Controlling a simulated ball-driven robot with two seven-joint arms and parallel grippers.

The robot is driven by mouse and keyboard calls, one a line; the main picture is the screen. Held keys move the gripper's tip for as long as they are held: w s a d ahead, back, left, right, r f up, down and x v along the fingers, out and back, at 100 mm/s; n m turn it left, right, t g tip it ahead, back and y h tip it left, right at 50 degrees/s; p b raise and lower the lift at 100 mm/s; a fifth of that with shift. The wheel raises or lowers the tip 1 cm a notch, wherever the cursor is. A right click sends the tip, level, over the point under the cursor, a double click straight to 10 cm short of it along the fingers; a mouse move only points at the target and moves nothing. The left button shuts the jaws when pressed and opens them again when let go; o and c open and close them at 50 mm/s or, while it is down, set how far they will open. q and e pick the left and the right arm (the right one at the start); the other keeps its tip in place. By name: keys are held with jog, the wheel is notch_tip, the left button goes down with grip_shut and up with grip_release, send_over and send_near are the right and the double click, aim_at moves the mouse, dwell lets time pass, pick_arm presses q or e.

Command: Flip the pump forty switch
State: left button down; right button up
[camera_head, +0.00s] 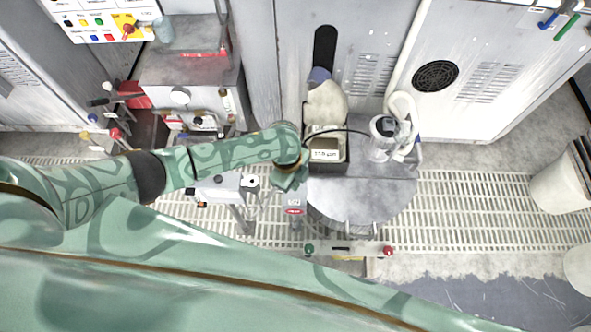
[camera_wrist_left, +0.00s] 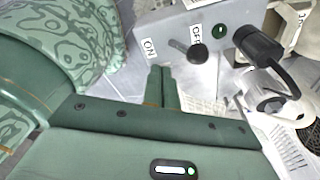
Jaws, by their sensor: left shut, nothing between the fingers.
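In the left wrist view a grey switch panel (camera_wrist_left: 160,32) carries an ON label (camera_wrist_left: 149,48) and an OFF label (camera_wrist_left: 196,36). A black toggle switch (camera_wrist_left: 192,51) sits between and just below the labels; its round end lies nearer OFF. A dark green round lamp or button (camera_wrist_left: 219,31) is to its right. No pump number is readable there. My left gripper (camera_wrist_left: 161,88) is shut and empty, its fingertips below the panel in the picture, apparently short of the switch. In the head view my left gripper (camera_head: 290,181) hangs left of a round grey platen (camera_head: 365,200). My right gripper is out of view.
A black plug with a cable (camera_wrist_left: 258,45) stands right of the panel. In the head view a labelled container (camera_head: 326,155) and a white pump-like unit (camera_head: 383,128) stand behind the platen. A bar with green and red knobs (camera_head: 348,248) lies in front.

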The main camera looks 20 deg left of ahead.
pick_arm(q)
jog(key=shift+f+b, duration=0.9)
jog(key=shift+f, duration=0.55)
dwell(0.5)
jog(key=shift+r, duration=0.15)
notch_tip(320, 180, up, 7)
jog(key=p, duration=0.6)
jog(key=shift+p, duration=0.35)
